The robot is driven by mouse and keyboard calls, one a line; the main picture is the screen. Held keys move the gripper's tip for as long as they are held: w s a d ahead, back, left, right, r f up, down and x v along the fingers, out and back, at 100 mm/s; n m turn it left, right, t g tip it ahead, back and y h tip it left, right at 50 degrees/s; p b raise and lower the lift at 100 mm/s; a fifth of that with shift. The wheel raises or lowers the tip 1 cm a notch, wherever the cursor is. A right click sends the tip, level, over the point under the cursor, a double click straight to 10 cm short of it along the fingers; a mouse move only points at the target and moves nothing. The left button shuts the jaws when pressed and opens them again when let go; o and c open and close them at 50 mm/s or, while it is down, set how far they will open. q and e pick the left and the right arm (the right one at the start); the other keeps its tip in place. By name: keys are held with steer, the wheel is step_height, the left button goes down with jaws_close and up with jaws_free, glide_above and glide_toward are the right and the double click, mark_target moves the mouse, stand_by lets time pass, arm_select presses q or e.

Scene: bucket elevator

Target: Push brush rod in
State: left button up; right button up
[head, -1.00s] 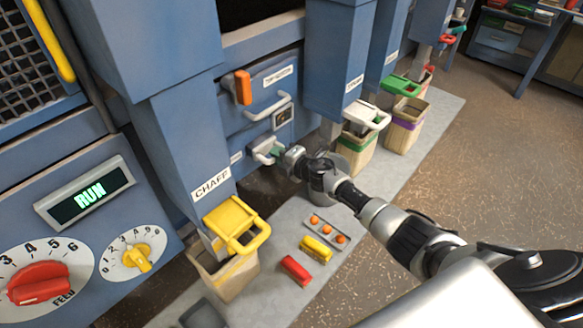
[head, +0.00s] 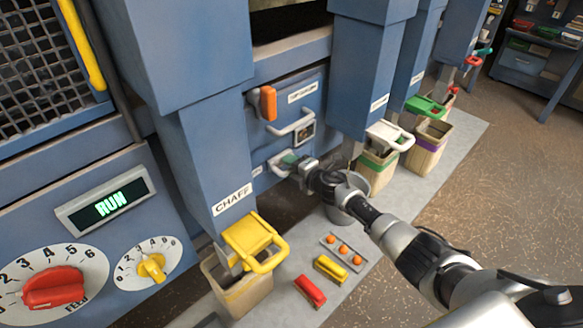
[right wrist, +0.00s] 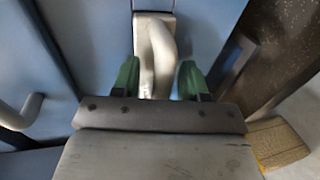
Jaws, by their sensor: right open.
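A pale grey looped handle (head: 276,168) sits low on the blue machine front, below the drawer panel; it appears to be the brush rod's handle. It also shows in the right wrist view (right wrist: 155,45), standing out from a small pale plate. My right gripper (head: 292,158) is at this handle. Its two green fingertips, seen in the right wrist view (right wrist: 158,80), stand apart on either side of the handle, with a gap visible at least on the right. The rod behind the handle is hidden. My left gripper is not in view.
Above are another pale handle (head: 291,126) and an orange lever (head: 268,103). The chaff chute has a yellow handle (head: 254,241) over a bin (head: 238,292). A grey bucket (head: 340,207) stands beneath my right arm.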

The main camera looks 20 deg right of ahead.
steer(key=shift+s, duration=0.1)
steer(key=p+v, duration=0.2)
steer(key=v, duration=0.8)
steer(key=shift+s+d, duration=0.2)
steer(key=shift+s, duration=0.05)
steer(key=shift+r, duration=0.1)
steer(key=s+d+f+m+g+h, duration=0.1)
steer(key=s+f+m+g+h, duration=0.1)
steer(key=s+f+m, duration=0.5)
steer(key=s+f+m+g+h, duration=0.1)
steer(key=s+f, duration=0.3)
steer(key=f, duration=0.6)
steer(key=s+d+f+m+g+h, duration=0.1)
steer(key=s+f+m+g+h, duration=0.1)
steer(key=s+f+m, duration=0.5)
steer(key=s+a+f+m+g, duration=0.1)
steer(key=s+f, duration=0.4)
steer(key=s, duration=0.6)
steer(key=s+a+f+m+g, duration=0.2)
steer(key=s+a+f+g, duration=0.2)
steer(key=s, duration=0.7)
steer(key=s+a+f+m+g, duration=0.2)
steer(key=s+f, duration=0.6)
steer(key=s, duration=0.4)
steer(key=shift+a+f+g+h, duration=0.2)
steer(key=shift+a+g+h, duration=0.2)
steer(key=shift+a+g, duration=0.3)
